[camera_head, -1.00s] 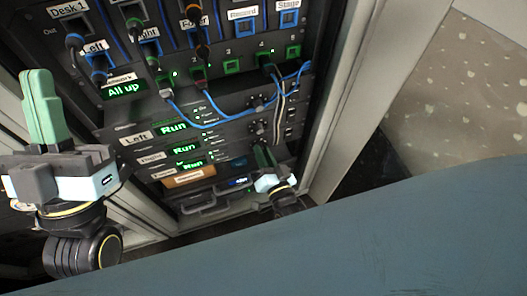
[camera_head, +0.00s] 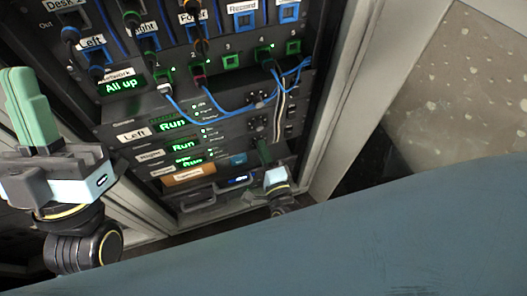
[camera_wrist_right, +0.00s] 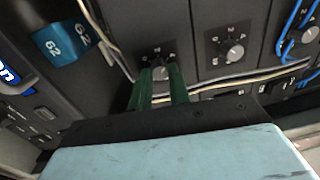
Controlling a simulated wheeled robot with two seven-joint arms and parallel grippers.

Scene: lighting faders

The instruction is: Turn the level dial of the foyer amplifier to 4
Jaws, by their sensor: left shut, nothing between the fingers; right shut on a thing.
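The foyer amplifier is the lowest of three stacked units; its label (camera_head: 162,171) is partly readable and its display (camera_head: 188,161) glows green. In the right wrist view its level dial (camera_wrist_right: 161,73) is a small round knob with a marked scale, partly hidden by the fingers. My right gripper (camera_wrist_right: 162,82) is shut on this dial, with a green finger on each side. In the head view the right gripper (camera_head: 263,148) hides the dial. The dial's setting cannot be read clearly. My left gripper (camera_head: 28,105) is shut and empty, raised at the left, away from the rack.
Two more dials, the nearer (camera_wrist_right: 233,53) and the farther (camera_wrist_right: 309,35), sit on the neighbouring units. Blue cables (camera_head: 215,118) and pale cables (camera_wrist_right: 235,83) hang across the panels close to the right gripper. An orange-labelled box (camera_head: 188,176) and a blue roll (camera_wrist_right: 62,44) are nearby.

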